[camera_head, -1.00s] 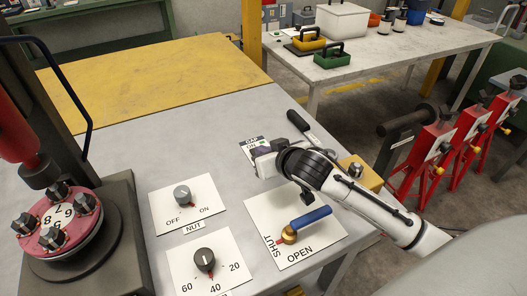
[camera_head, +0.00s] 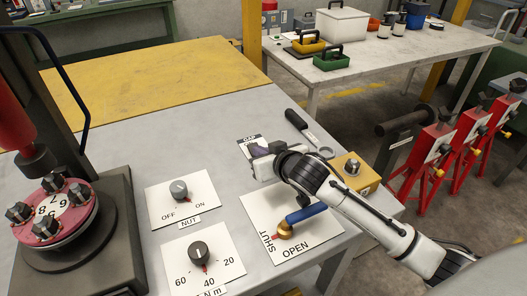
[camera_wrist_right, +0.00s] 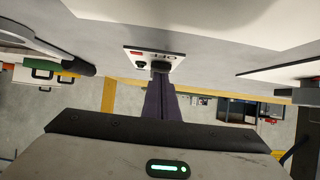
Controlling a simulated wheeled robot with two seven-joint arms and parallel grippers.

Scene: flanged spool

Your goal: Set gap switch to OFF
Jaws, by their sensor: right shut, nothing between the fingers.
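The gap switch panel (camera_head: 246,139) is a small white plate with "GAP" lettering on the grey bench, partly hidden behind my right gripper. In the right wrist view the panel (camera_wrist_right: 172,54) shows a red mark and dark parts. My right gripper (camera_head: 258,153) is shut with nothing in it. Its purple fingers (camera_wrist_right: 160,98) reach up to the dark part at the panel's near edge; I cannot tell whether they touch it. The switch's setting is not readable. My left gripper is not in view.
Near the gripper are the NUT knob plate (camera_head: 196,205), a dial plate (camera_head: 180,250) and a blue-handled SHUT/OPEN valve (camera_head: 306,214). A black-handled tool (camera_head: 297,121) lies behind, a yellow box (camera_head: 354,174) at right. A press with a pink turret (camera_head: 50,212) stands left.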

